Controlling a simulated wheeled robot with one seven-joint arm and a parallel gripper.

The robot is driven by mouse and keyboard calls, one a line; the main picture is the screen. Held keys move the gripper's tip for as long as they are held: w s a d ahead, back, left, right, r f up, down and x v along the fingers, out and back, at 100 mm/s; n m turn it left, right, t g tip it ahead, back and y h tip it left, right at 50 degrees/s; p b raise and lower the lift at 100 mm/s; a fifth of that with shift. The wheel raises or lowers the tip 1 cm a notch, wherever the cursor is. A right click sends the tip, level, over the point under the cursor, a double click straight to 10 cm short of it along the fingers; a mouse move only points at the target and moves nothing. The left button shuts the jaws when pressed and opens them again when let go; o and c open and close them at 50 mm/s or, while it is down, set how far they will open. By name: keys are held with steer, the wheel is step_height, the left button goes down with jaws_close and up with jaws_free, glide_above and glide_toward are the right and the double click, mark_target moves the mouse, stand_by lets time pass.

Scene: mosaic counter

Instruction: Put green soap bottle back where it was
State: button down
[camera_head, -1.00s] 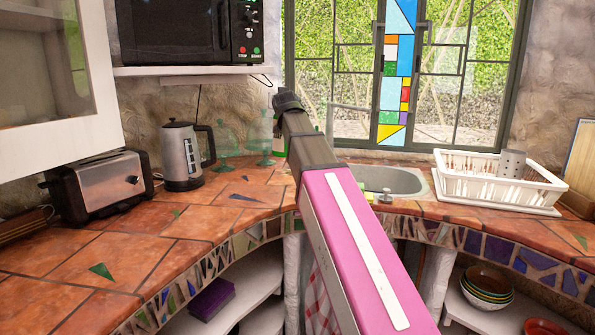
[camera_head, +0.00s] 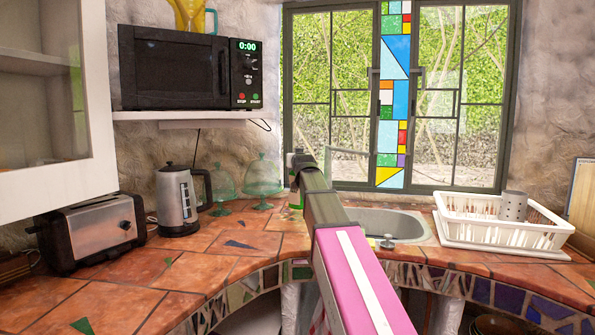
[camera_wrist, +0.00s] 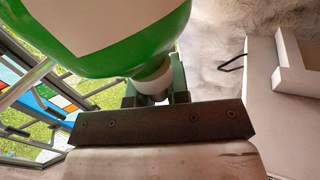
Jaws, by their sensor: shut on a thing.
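The green soap bottle (camera_wrist: 130,45) fills the upper part of the wrist view. It has a green body, a pale label and a white neck. My gripper (camera_wrist: 157,88) is shut on it at the neck. In the head view, only a sliver of the bottle (camera_head: 295,199) shows left of my arm's end, near the back of the counter by the sink (camera_head: 385,222). My arm hides the rest and the fingertips there. I cannot tell whether its base touches the counter.
Glass domed stands (camera_head: 262,178) and a kettle (camera_head: 177,203) are left of the bottle. A toaster (camera_head: 92,235) is farther left, with a microwave (camera_head: 185,68) on a shelf above. A white dish rack (camera_head: 495,225) stands right of the sink. The front left tiles are clear.

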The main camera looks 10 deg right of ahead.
steer(key=shift+w+d+f, duration=0.15)
steer(key=shift+f, duration=0.95)
steer(key=shift+w+d+f, duration=0.1)
steer(key=shift+d+f, duration=0.05)
steer(key=shift+f, duration=1.05)
steer(key=c, duration=1.1)
jaws_free()
steer(key=s, duration=1.2)
